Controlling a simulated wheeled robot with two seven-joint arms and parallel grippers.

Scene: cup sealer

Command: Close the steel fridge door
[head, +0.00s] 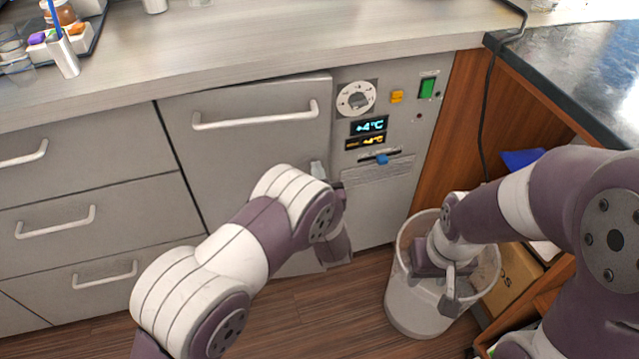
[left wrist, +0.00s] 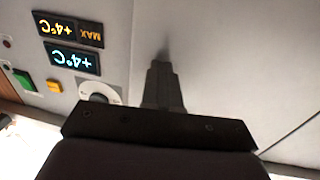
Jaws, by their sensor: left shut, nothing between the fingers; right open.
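The steel fridge door (head: 250,150) is the grey panel with a long white handle (head: 255,118), left of the control panel in the head view. It looks flush or nearly flush with the front; I cannot tell if a small gap remains. My left gripper (head: 318,168) is at the door's right part, mostly hidden behind my own wrist. In the left wrist view my left gripper (left wrist: 162,75) is shut and empty, its tips at or very near the door face (left wrist: 225,60), beside the seam with the controls. My right gripper (head: 438,282) is open and empty over the bin.
The control panel (head: 385,160) has a dial, buttons and two displays. A whitish bin (head: 415,318) stands on the floor under my right gripper. Drawers (head: 85,185) with handles are left of the door, and the counter (head: 250,40) is above.

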